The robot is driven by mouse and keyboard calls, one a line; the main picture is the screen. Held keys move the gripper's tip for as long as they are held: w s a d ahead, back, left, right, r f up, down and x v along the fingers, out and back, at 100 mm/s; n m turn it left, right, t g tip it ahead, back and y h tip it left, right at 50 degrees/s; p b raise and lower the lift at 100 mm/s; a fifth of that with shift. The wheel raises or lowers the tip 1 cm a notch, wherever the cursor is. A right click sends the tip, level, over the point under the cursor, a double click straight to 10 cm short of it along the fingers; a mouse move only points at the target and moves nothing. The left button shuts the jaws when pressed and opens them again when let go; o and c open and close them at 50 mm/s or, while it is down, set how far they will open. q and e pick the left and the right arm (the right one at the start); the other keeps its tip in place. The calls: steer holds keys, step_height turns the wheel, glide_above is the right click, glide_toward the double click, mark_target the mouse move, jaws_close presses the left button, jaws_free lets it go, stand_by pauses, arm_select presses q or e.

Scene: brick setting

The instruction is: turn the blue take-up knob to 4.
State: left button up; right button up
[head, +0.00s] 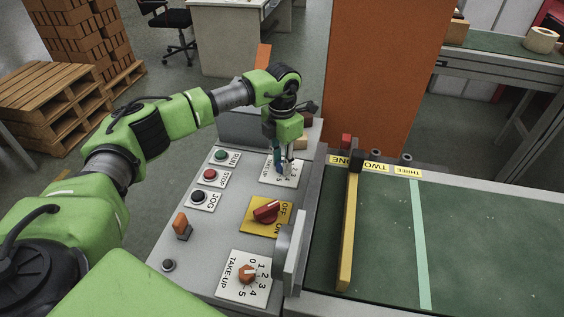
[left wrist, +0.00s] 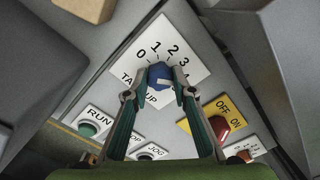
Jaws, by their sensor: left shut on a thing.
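The blue take-up knob (left wrist: 160,74) sits on a white dial plate (left wrist: 180,44) numbered from 0 upward in the left wrist view. My left gripper (left wrist: 155,92) is shut on this knob, with a fingertip at each side of it. A pale mark shows on the knob's face, but I cannot tell for certain which number it points to. In the head view, my left gripper (head: 284,165) reaches down onto the far dial plate (head: 290,180) and hides most of the knob. My right gripper is not in view.
Nearby on the panel are the RUN button (head: 221,156), STOP button (head: 210,174), JOG button (head: 199,196) and red OFF/ON switch (head: 266,211). A second take-up knob, orange (head: 248,271), is at the near end. A green conveyor (head: 480,240) lies to the right.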

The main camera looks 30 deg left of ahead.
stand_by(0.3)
arm_select(q)
steer(key=o, duration=1.1)
steer(key=shift+r, duration=0.1)
step_height(320, 180, up, 12)
